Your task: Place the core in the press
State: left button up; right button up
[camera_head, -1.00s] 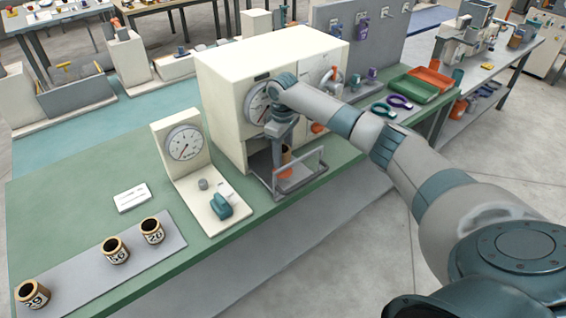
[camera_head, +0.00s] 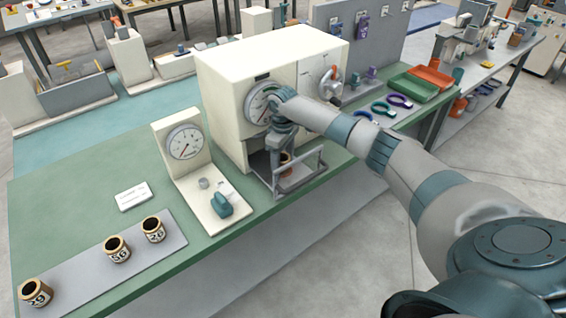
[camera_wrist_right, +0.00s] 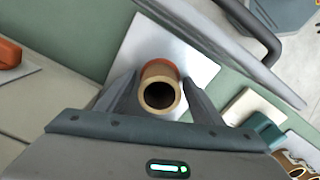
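A tan core (camera_wrist_right: 160,92) with a dark hollow end and a reddish far part is between the fingers of my right gripper (camera_wrist_right: 160,88) in the right wrist view. The fingers appear to touch it from both sides. In the head view the core (camera_head: 286,158) is partly hidden behind my gripper and a grey bar, in the opening of the cream press (camera_head: 225,88). A pale metal plate (camera_wrist_right: 203,52) lies below the core; whether the core touches it I cannot tell. My left gripper is not in view.
A grey U-shaped bar (camera_head: 300,180) stands in front of the opening. A dial stand (camera_head: 184,142) with a teal part is to the left. Several numbered cores stand on a grey strip (camera_head: 75,270). Trays (camera_head: 413,86) and rings lie to the right.

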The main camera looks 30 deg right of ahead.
jog(key=shift+r, duration=0.1)
notch_tip(320, 180, up, 12)
jog(key=b, duration=0.3)
dwell(0.5)
jog(key=shift+r, duration=0.1)
dwell(1.1)
